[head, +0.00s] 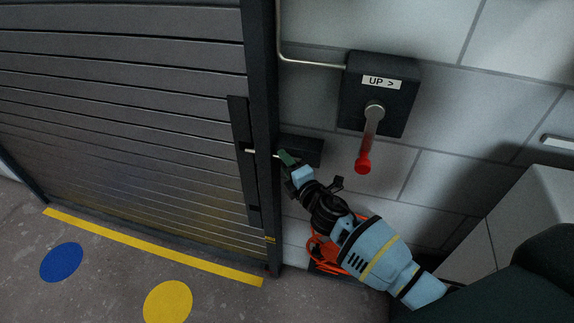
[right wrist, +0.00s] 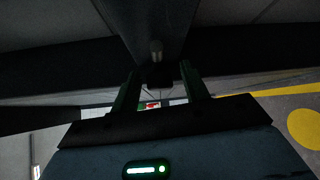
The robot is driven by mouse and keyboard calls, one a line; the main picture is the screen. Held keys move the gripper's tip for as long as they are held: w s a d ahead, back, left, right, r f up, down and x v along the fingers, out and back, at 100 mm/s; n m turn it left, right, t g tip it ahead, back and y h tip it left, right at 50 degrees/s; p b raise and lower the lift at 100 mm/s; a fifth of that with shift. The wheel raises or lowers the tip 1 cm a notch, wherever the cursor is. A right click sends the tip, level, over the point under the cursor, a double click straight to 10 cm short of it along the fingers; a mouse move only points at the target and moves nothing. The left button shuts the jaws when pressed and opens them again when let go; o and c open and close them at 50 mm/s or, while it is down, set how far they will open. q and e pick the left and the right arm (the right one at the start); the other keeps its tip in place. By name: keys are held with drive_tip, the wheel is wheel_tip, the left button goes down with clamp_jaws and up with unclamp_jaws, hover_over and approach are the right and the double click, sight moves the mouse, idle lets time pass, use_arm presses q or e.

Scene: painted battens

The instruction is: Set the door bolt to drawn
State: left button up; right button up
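The door bolt shows in the head view as a thin pale rod (head: 250,151) at the right edge of the grey slatted door. It runs between the dark upright strip on the door and the door post. A dark block (head: 311,149) sits on the wall in line with it, partly hidden by my right gripper (head: 286,159). In the right wrist view my right gripper (right wrist: 158,78) has its green fingers apart. A small round knob (right wrist: 156,48) shows ahead, between their lines. I cannot tell whether the fingers touch it. My left gripper is not in view.
A dark box (head: 403,72) marked "UP >" with a red-ended crank (head: 364,162) hangs above the right gripper. An orange cable (head: 324,252) lies by the wall behind my arm. A pale cabinet (head: 512,222) stands at right. The floor before the door is clear.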

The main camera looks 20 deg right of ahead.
sight(294, 157)
clamp_jaws()
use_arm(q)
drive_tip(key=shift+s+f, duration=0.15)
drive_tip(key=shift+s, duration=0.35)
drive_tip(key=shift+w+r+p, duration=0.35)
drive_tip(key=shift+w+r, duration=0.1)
use_arm(e)
drive_tip(key=s+d, duration=0.1)
drive_tip(key=d, duration=0.1)
drive_tip(key=s+d, duration=0.1)
drive_tip(key=shift+s+d, duration=0.15)
drive_tip(key=shift+d, duration=0.2)
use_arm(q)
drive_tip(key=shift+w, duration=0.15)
use_arm(e)
drive_tip(key=shift+o, duration=0.4)
unclamp_jaws()
drive_tip(key=shift+s+d, duration=0.1)
drive_tip(key=shift+s, duration=0.05)
